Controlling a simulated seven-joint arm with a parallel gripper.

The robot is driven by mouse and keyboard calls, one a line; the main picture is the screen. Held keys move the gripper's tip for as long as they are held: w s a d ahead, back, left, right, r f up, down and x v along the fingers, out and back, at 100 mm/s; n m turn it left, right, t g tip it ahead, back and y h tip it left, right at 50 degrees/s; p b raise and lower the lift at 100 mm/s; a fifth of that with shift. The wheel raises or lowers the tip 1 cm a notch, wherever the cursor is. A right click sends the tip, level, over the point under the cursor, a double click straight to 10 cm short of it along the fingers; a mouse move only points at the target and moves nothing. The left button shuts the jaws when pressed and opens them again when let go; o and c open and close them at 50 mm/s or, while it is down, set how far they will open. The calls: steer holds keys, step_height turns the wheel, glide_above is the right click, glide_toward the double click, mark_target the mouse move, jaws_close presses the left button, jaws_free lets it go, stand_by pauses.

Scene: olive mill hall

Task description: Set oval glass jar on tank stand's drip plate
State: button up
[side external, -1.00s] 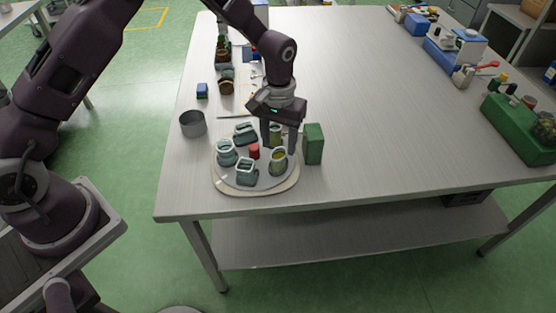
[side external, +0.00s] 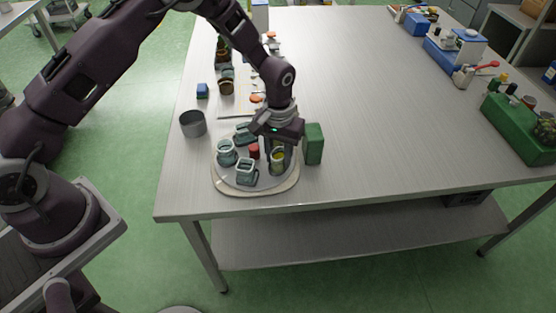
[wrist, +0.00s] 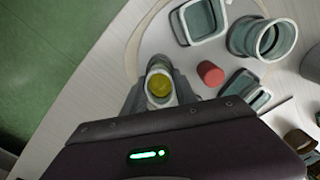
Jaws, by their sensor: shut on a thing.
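My gripper (side external: 279,168) is low over the round pale tray (side external: 225,187), at its right side. It is shut on a small glass jar with yellow contents (side external: 279,157), which stands between the fingers. In the wrist view the jar (wrist: 160,85) shows from above, its pale rim around the yellow. My fingers hide its sides, so I cannot tell from its shape whether it is oval. I cannot make out a tank stand or drip plate for certain.
On the tray are other glass jars (side external: 227,152), (side external: 246,172) and a red cylinder (side external: 253,151). A green block (side external: 314,144) stands close right of my gripper. A grey metal cup (side external: 193,124) is left. Brown jars (side external: 226,86) stand behind. The table's middle is clear.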

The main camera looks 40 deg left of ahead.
mark_target(279, 153)
steer(key=shift+r, duration=0.1)
steer(key=shift+r, duration=3.25)
steer(key=shift+r, duration=2.35)
steer(key=w+a+n, duration=0.2)
steer(key=w+a, duration=0.2)
steer(key=a, duration=0.6)
steer(key=w+a+n, duration=0.2)
steer(key=w+a, duration=0.1)
steer(key=a, duration=0.7)
steer(key=w+a+n, duration=0.2)
steer(key=w+a, duration=0.2)
steer(key=a, duration=0.6)
steer(key=f, duration=1.2)
steer(key=shift+s+d, duration=0.15)
steer(key=shift+s, duration=0.1)
steer(key=shift+f, duration=0.25)
